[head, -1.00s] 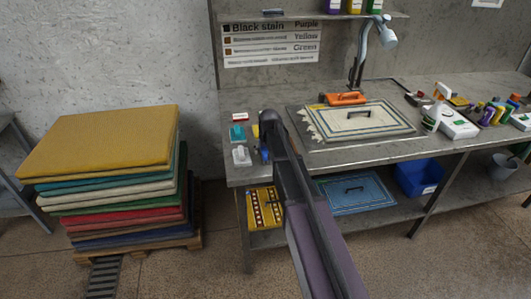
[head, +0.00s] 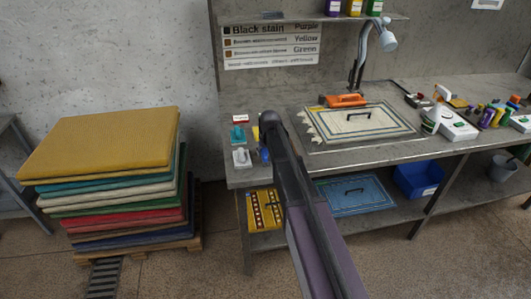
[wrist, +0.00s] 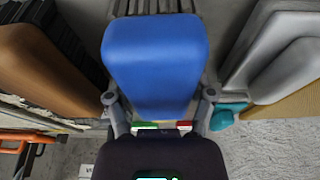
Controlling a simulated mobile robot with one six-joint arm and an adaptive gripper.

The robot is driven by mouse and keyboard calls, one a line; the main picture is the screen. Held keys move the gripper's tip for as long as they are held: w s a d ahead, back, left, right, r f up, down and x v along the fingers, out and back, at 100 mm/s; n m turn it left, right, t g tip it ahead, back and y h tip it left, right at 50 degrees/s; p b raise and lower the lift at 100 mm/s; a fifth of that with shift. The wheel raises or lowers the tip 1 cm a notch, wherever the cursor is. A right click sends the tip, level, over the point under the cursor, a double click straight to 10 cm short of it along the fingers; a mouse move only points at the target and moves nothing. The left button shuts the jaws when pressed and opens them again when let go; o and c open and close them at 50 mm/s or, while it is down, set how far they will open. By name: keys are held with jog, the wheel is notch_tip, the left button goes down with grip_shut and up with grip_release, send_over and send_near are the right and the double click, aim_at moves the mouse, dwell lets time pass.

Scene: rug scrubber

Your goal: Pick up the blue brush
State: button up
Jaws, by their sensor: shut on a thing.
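The blue brush (wrist: 155,60) fills the middle of the wrist view, its smooth blue block toward the camera. My gripper (wrist: 158,97) is shut on it, with a finger on each side. In the head view, a small part of the blue brush (head: 264,156) shows beside my arm at the left end of the workbench. The gripper is largely hidden there behind my own arm. I cannot tell whether the brush touches the bench top.
Left of it on the workbench (head: 275,167) are a teal brush (head: 237,134) and a white brush (head: 241,157). A yellow item (head: 255,133) is close by. In the wrist view, a brown block (wrist: 40,65) and a grey block (wrist: 275,55) flank the blue brush closely.

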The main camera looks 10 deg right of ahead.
jog(key=shift+r+p, duration=4.55)
jog(key=shift+r, duration=0.2)
jog(key=o, duration=0.4)
jog(key=shift+c, duration=1.2)
jog(key=shift+a, duration=0.15)
